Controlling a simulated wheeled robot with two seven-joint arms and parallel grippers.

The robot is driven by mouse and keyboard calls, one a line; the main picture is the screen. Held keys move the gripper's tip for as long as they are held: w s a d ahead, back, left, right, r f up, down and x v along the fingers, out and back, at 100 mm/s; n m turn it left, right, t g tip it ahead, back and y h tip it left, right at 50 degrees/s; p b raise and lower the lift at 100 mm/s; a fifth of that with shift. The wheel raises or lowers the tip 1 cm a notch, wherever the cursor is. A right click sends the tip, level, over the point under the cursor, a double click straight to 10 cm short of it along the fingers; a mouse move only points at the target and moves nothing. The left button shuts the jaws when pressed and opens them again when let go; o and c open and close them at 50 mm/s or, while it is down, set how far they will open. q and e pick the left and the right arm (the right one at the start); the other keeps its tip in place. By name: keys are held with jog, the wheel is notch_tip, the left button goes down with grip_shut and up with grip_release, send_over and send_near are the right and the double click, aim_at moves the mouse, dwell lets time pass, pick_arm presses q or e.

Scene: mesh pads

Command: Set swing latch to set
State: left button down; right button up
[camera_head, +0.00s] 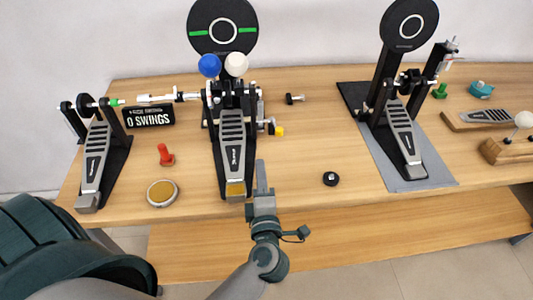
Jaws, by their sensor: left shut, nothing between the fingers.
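A black double-mallet pedal (232,140) with a grey ridged footboard stands in the middle of the wooden table, with one blue and one white beater head upright. A small yellow-tipped part (279,131) sticks out at its right side. I cannot tell which part is the swing latch. A black sign (150,116) reading "0 SWINGS" stands left of the pedal. My left gripper (261,165) is shut and empty, pointing away from me over the table's front edge, just right of the footboard's front end. I cannot tell whether it touches the footboard. My right gripper is not in view.
A second pedal (95,165) is at the left and a third (400,130) stands on a grey mat (440,170) at the right. A red peg (166,158), a round tan pad (161,193) and a black knob (330,179) lie near the front. The table between pedal and mat is mostly clear.

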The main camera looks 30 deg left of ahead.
pick_arm(q)
jog(key=p+x, duration=0.2)
jog(key=x, duration=0.7)
jog(key=shift+w+a+r+p, duration=0.15)
jog(key=shift+w+r+p, duration=0.05)
jog(key=shift+w+p, duration=0.1)
jog(key=shift+w+d+p, duration=0.3)
jog(key=shift+w+d, duration=0.4)
jog(key=shift+w, duration=0.2)
jog(key=shift+w+d+f, duration=0.1)
jog(key=shift+w+d, duration=0.45)
jog(key=shift+d, duration=0.1)
jog(key=shift+w, duration=0.1)
jog(key=shift+w+d+n+y+p, duration=0.3)
jog(key=shift+w+d+y+p, duration=0.1)
jog(key=shift+d, duration=0.15)
jog(key=shift+s+a, duration=0.1)
